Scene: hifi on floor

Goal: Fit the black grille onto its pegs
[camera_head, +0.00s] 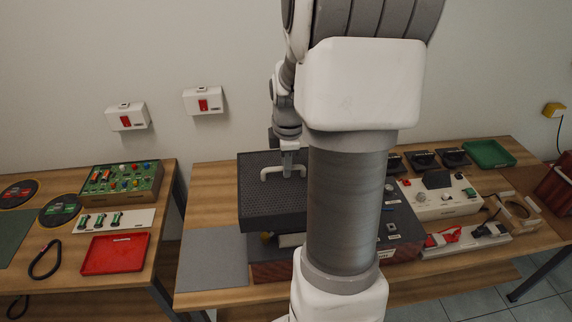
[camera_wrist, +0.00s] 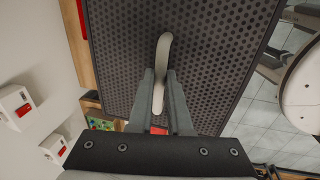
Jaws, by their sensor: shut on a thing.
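The black grille (camera_head: 265,207) is a dark perforated panel with a pale handle (camera_head: 284,171) on its face. In the head view it is tilted and appears held above the hi-fi unit (camera_head: 398,226) on the table. My gripper (camera_head: 290,167) is shut on the handle. In the wrist view, the fingers of my gripper (camera_wrist: 160,100) pinch the handle (camera_wrist: 162,62), and the grille (camera_wrist: 215,50) fills most of the picture. The pegs are not visible; my arm and the grille hide much of the unit.
A grey mat (camera_head: 212,258) lies left of the unit. On the right stand a white control box (camera_head: 440,196), a white strip (camera_head: 465,237) with red parts, and a green tray (camera_head: 489,153). A separate left table holds a red tray (camera_head: 115,253) and a green circuit board (camera_head: 121,181).

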